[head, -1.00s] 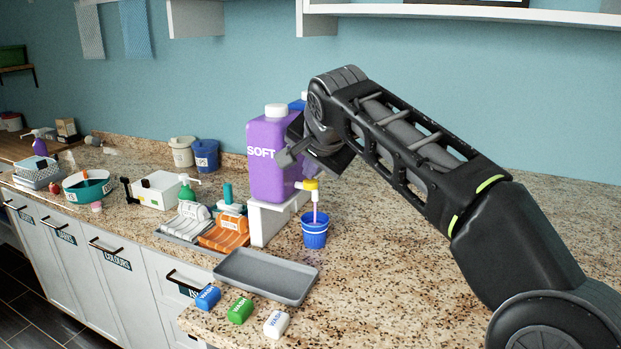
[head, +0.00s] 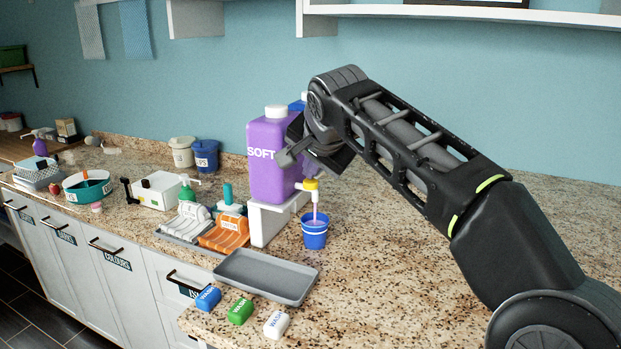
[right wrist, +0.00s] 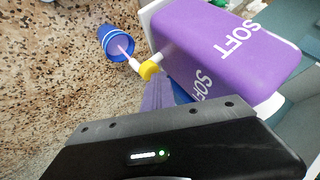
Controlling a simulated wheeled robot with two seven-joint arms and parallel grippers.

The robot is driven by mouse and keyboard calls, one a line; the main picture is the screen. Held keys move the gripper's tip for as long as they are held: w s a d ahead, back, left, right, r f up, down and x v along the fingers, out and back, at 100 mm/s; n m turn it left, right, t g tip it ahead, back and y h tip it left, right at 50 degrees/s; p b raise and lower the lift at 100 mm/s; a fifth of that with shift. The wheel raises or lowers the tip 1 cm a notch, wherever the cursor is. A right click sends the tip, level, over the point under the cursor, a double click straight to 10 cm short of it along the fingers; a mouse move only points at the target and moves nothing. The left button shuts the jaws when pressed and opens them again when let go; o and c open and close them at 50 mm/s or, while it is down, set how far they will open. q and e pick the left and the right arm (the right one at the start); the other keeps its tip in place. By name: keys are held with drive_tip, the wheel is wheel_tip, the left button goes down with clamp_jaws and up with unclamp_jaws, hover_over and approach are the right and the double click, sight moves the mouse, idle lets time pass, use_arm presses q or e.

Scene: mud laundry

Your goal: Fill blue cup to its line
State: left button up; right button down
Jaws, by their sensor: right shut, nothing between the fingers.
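The blue cup (head: 315,234) stands upright on the counter under the yellow tap (head: 311,185) of the purple SOFT bottle (head: 270,160). A thin pink stream runs from the tap's white spout into the cup. A pale line rings the cup below its rim. The liquid level inside is hard to tell. In the right wrist view the cup (right wrist: 118,44), the yellow tap (right wrist: 149,70) and the bottle (right wrist: 215,50) also show. My right gripper (head: 312,170) is shut and empty, close by the tap; contact cannot be told. My left gripper is out of view.
The bottle stands on a white stand (head: 262,222). A grey tray (head: 265,278) lies in front, with blue, green and white WASH-type blocks (head: 240,310) near the counter edge. An orange scoop-like rack (head: 224,234) is to the left. The counter right of the cup is clear.

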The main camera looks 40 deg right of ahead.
sight(311, 183)
drive_tip(key=shift+r+p, duration=0.6)
drive_tip(key=shift+r, duration=0.25)
wheel_tip(311, 183, up, 5)
drive_tip(key=p, duration=0.4)
idle(0.5)
